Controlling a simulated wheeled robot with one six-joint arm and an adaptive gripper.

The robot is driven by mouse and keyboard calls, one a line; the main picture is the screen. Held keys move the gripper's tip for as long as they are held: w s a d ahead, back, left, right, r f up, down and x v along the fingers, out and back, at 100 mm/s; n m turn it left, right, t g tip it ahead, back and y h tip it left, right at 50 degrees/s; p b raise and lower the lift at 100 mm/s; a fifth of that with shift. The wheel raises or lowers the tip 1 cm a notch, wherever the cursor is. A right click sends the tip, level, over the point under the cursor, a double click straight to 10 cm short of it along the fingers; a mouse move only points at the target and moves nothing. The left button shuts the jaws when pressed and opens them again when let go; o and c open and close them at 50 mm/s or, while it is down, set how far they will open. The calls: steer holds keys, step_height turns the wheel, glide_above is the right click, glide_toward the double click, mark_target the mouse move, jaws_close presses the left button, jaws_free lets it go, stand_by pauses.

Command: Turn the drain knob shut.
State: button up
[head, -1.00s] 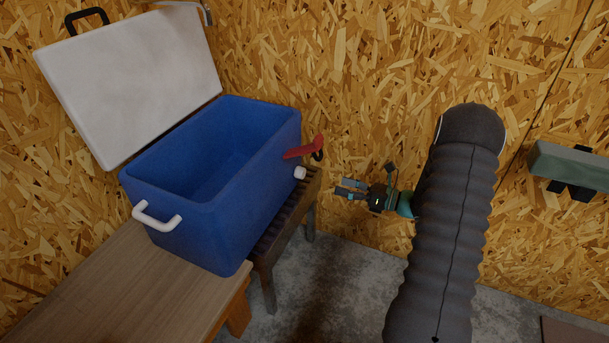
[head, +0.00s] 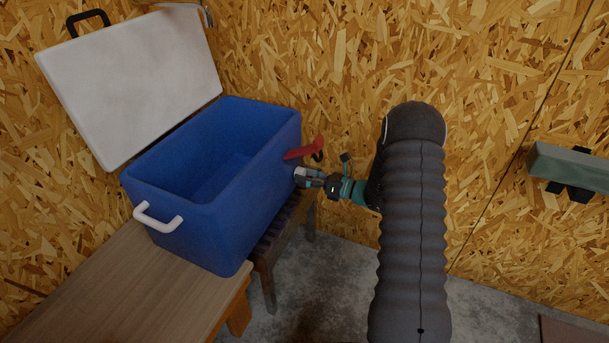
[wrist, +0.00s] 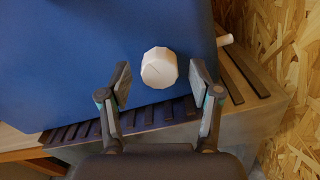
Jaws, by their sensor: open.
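The drain knob (wrist: 159,68) is a white, many-sided knob with a thin line on its face, low on the side of the blue cooler (wrist: 60,60). The cooler also shows in the head view (head: 215,215), with its white lid (head: 130,85) raised. My gripper (wrist: 160,84) is open, with one finger on each side of the knob in the wrist view. I see gaps between the fingers and the knob, and cannot tell how deep the fingertips reach. In the head view my gripper (head: 303,177) is at the cooler's right end and hides most of the knob.
A red part (head: 304,149) sticks out from the cooler's end just above my gripper. The chipboard wall (head: 330,60) is close behind.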

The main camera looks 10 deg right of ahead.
steer(key=shift+w+a, duration=0.2)
steer(key=shift+a, duration=0.05)
steer(key=c, duration=1.2)
steer(key=shift+o, duration=0.3)
